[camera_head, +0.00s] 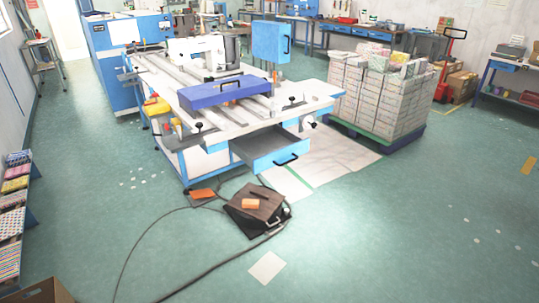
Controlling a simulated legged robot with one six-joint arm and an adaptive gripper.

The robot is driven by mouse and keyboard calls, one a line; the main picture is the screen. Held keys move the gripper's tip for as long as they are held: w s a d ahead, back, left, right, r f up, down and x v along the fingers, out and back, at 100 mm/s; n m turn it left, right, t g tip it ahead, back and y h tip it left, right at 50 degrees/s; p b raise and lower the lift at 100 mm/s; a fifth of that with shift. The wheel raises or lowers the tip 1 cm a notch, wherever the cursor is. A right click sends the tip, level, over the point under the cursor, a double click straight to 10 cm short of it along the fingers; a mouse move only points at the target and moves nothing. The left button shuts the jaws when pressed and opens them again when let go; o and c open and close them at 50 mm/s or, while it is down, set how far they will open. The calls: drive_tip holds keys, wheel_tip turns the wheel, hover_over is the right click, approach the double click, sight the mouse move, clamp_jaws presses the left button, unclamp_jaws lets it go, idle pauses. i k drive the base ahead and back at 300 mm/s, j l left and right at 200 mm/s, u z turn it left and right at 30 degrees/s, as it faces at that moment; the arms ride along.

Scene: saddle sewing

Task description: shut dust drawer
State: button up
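A blue drawer (272,151) with a black handle (286,160) is pulled out from under the front of a white-topped machine table (218,121). I take it for the dust drawer. A white sewing machine head (197,50) and a long blue cover with a black handle (223,92) sit on the machine. My gripper is not in view.
A black foot pedal unit (257,208) stands on the floor before the drawer, with cables trailing left and forward. A pallet of stacked bundles (378,95) stands right. A shelf of coloured packs (14,195) is at left.

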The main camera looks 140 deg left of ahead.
sight(264, 149)
drive_tip(key=u, duration=3.15)
drive_tip(key=i+l+u, duration=0.15)
drive_tip(key=u, duration=1.4)
drive_tip(key=l+u, duration=0.15)
drive_tip(key=l, duration=1)
drive_tip(key=i+j, duration=0.15)
drive_tip(key=i, duration=0.35)
drive_tip(key=i+j+z, duration=0.1)
drive_tip(key=i, duration=0.35)
drive_tip(key=i+j, duration=0.2)
drive_tip(key=i, duration=0.25)
drive_tip(key=i+j+z, duration=0.1)
drive_tip(key=i, duration=0.4)
drive_tip(key=i+j, duration=0.3)
drive_tip(key=i, duration=0.15)
drive_tip(key=i+j, duration=0.25)
drive_tip(key=i, duration=0.2)
drive_tip(key=i+l+z, duration=0.05)
